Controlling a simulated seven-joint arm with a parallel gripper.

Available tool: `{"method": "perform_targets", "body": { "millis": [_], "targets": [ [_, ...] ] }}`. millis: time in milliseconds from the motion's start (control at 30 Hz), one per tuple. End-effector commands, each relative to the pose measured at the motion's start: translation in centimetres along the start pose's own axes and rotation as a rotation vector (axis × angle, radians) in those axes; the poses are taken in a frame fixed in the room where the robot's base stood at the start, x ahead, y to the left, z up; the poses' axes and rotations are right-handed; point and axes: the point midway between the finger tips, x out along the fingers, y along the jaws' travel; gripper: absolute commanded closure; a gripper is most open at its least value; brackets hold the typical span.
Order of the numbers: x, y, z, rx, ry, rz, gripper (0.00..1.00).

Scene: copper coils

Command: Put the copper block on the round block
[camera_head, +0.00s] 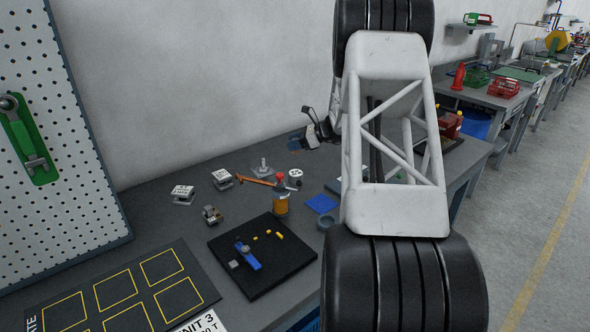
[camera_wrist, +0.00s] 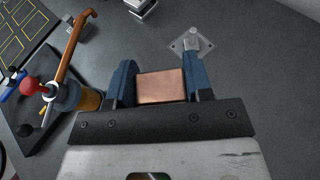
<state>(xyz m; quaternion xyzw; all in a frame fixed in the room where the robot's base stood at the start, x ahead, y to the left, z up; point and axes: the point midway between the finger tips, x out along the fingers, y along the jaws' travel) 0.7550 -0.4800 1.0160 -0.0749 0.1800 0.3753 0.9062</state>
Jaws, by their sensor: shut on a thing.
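My gripper (camera_wrist: 160,88) shows in the wrist view with its two blue fingers shut on the copper block (camera_wrist: 162,87). The block's flat copper face shows between the fingers, and it appears held above the grey bench. In the head view my arm hides the copper block. I cannot tell for sure which thing is the round block. Neither shows clearly in the wrist view.
A metal plate with an upright post (camera_wrist: 191,44) stands on the bench beyond the right finger. An orange-handled hammer (camera_wrist: 72,50) and orange can (camera_wrist: 88,99) are at left. A black tray (camera_head: 262,262) with small parts and white blocks (camera_head: 183,194) lie further left in the head view.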

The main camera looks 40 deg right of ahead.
Motion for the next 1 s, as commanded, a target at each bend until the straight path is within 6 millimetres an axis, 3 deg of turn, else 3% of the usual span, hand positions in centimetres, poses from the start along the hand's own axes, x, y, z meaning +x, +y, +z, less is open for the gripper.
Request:
{"method": "perform_targets", "body": {
  "millis": [400,1000],
  "targets": [
    [1.9,0.0,-4.5,0.000,0.000,-0.001,0.96],
    [2.5,0.0,-5.9,0.001,0.000,0.000,0.96]
  ]
}}
